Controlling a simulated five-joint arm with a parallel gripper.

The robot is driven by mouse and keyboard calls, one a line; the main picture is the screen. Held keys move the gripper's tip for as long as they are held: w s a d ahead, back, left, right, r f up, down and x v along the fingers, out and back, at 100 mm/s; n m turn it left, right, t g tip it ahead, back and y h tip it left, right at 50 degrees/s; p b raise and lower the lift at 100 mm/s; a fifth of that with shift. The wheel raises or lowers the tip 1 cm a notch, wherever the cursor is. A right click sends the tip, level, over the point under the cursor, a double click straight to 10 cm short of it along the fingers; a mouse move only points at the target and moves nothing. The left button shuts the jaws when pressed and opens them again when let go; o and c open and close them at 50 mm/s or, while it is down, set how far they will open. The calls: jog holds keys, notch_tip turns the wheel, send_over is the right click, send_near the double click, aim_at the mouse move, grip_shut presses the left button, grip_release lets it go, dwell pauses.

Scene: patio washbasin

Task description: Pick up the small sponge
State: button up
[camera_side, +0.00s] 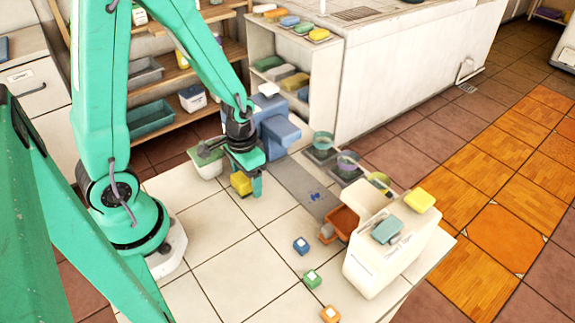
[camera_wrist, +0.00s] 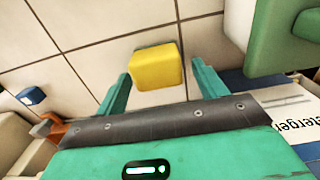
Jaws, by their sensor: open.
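A small yellow sponge (camera_side: 240,184) lies on the pale tiled top, just left of my gripper (camera_side: 256,180) in the side view. In the wrist view the yellow sponge (camera_wrist: 157,67) appears between the two green fingers of my gripper (camera_wrist: 161,74), with visible gaps at both sides. The fingers are apart and hold nothing. In the side view one finger stands low beside the sponge; the other is mostly hidden. I cannot tell how far the fingertips are above the tiles.
A white-and-green tub (camera_side: 206,163) stands close behind the sponge, a blue-grey object (camera_side: 277,133) behind my gripper. Small blue (camera_side: 301,245), green (camera_side: 312,279) and orange (camera_side: 330,314) blocks lie toward the front. A white container (camera_side: 385,260) stands at right. The front-left tiles are clear.

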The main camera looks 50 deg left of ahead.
dwell(0.5)
jog(key=c, duration=1.1)
jog(key=shift+o, duration=0.2)
jog(key=shift+r, duration=1.7)
jog(key=s+d+r, duration=0.5)
jog(key=d+r, duration=0.2)
jog(key=d, duration=0.3)
jog(key=shift+s+d+r, duration=0.2)
jog(key=shift+d+r, duration=0.05)
jog(key=shift+r, duration=0.05)
